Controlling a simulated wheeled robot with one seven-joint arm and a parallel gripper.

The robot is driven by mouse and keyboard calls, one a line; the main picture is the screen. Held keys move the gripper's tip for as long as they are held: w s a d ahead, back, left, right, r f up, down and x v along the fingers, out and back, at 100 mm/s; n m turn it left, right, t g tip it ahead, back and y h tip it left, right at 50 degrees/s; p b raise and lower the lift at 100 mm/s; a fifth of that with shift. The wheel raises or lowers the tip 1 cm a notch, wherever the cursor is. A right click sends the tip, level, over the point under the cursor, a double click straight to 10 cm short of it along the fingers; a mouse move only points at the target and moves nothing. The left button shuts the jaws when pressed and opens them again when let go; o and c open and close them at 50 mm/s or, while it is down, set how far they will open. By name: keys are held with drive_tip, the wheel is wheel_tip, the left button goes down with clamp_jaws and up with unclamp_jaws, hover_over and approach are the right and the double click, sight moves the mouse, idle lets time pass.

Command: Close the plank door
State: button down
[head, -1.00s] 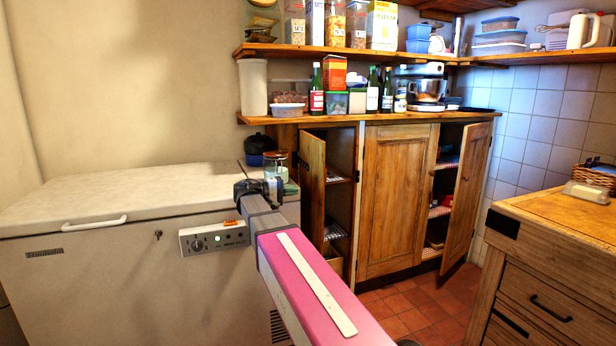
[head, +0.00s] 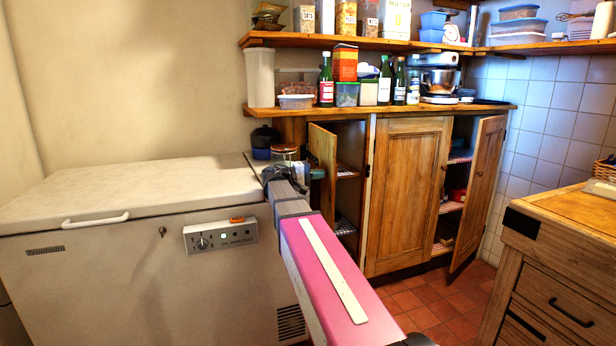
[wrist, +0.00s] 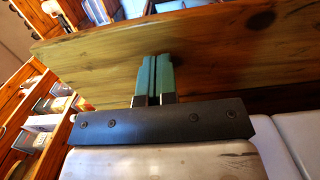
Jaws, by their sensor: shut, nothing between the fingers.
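The plank door (head: 322,145) is the narrow left door of the wooden cabinet. It stands open, swung out towards the chest freezer, with shelves showing behind it. My gripper (head: 319,173) is beside its outer face in the head view. In the wrist view the two teal fingers of my gripper (wrist: 157,62) are together, with nothing between them. The broad wooden face of the plank door (wrist: 215,50) fills the space just ahead of the fingertips. They look touching or almost touching; I cannot tell which.
The chest freezer (head: 130,195) lies under and left of my arm, with a glass jar (head: 285,152) and dark pot (head: 264,140) behind. The right cabinet door (head: 478,195) also stands open. A wooden drawer unit (head: 560,260) is at right. The tiled floor (head: 425,305) between is clear.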

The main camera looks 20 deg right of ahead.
drive_tip(key=shift+d, duration=0.75)
drive_tip(key=shift+s+d, duration=0.1)
